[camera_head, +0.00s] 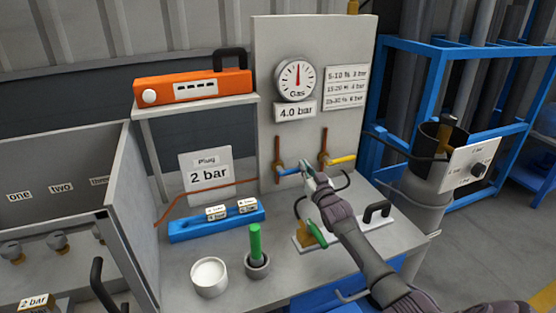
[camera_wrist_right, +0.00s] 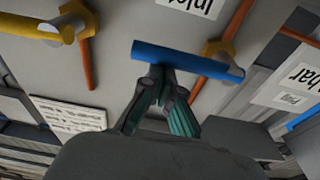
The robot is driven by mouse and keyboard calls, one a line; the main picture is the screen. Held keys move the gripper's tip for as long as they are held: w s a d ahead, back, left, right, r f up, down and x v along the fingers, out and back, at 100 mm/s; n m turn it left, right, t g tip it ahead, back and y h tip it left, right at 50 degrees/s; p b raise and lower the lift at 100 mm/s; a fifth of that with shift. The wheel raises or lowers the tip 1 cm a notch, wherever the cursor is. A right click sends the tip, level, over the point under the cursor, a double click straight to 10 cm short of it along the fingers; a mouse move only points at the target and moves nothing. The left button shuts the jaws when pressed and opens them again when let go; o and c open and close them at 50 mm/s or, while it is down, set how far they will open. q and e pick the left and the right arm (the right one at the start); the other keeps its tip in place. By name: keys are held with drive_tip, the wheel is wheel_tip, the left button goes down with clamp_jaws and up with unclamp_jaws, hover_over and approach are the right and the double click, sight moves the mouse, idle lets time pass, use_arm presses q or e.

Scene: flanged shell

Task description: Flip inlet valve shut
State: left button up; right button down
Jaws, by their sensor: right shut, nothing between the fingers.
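The inlet valve has a blue lever (camera_head: 288,172) on a copper pipe on the upright panel. The lever stands out to the right, crosswise to the pipe. My left gripper is not in view.
A yellow-levered valve (camera_head: 343,159) sits right of the blue one, its lever also sideways. A gas gauge (camera_head: 296,79) hangs above. The bench holds a blue block (camera_head: 217,226), a white cup (camera_head: 209,278) and a green rod (camera_head: 255,241) in a grey holder.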

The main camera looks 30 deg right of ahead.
drive_tip(key=shift+f, duration=0.1)
drive_tip(key=r+p, duration=0.2)
drive_tip(key=w+r+p, duration=0.1)
drive_tip(key=r, duration=0.2)
drive_tip(key=shift+r+p, duration=0.1)
drive_tip(key=shift+p, duration=0.25)
drive_tip(key=f+b+v, duration=0.1)
drive_tip(key=b+v, duration=0.1)
drive_tip(key=v, duration=0.8)
drive_tip(key=shift+s+d, duration=0.1)
drive_tip(key=shift+d, duration=0.05)
